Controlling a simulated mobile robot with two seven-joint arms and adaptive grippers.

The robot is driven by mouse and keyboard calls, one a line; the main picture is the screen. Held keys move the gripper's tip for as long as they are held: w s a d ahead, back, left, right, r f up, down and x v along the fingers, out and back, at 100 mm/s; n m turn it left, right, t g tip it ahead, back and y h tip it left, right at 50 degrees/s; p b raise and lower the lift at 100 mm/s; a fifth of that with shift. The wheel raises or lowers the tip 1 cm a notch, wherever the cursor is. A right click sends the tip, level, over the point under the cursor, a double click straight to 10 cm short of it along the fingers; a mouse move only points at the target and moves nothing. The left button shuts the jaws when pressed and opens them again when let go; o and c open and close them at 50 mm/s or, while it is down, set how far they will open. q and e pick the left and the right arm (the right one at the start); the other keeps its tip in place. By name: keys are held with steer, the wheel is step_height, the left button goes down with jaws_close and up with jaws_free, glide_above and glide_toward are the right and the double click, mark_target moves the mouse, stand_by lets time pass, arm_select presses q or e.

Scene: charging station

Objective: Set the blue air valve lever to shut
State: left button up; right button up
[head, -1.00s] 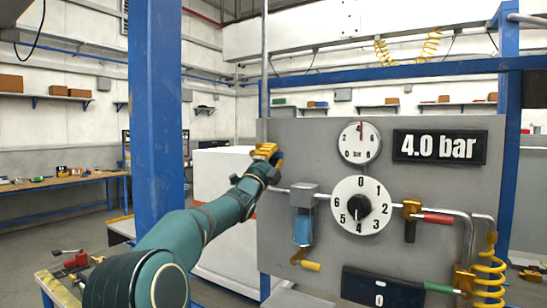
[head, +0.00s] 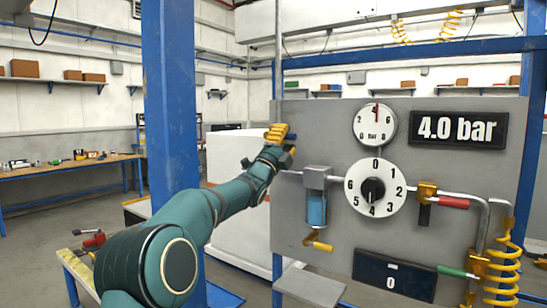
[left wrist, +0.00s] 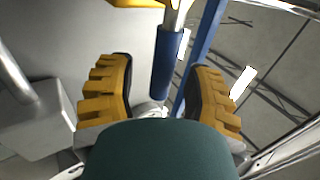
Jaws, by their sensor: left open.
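The blue air valve lever (left wrist: 167,66) shows in the left wrist view as a dark blue sleeve on a metal stem, below a yellow valve body (left wrist: 140,3). My left gripper (left wrist: 160,70) is open, with one yellow finger on each side of the lever. The lever appears nearer the right finger, and I see no clear contact. In the head view my left gripper (head: 279,133) is at the upper left edge of the grey panel (head: 330,240) and hides most of the lever. My right gripper is not in view.
The panel carries a numbered dial (head: 374,189), a pressure gauge (head: 374,124), a "4.0 bar" display (head: 458,129), a filter with a blue bowl (head: 317,207), a red-handled valve (head: 453,202) and a green-handled valve (head: 456,271). A blue post (head: 171,120) stands left of the panel, near my arm.

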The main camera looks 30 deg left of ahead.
arm_select(q)
steer(key=v, duration=1.1)
stand_by(0.3)
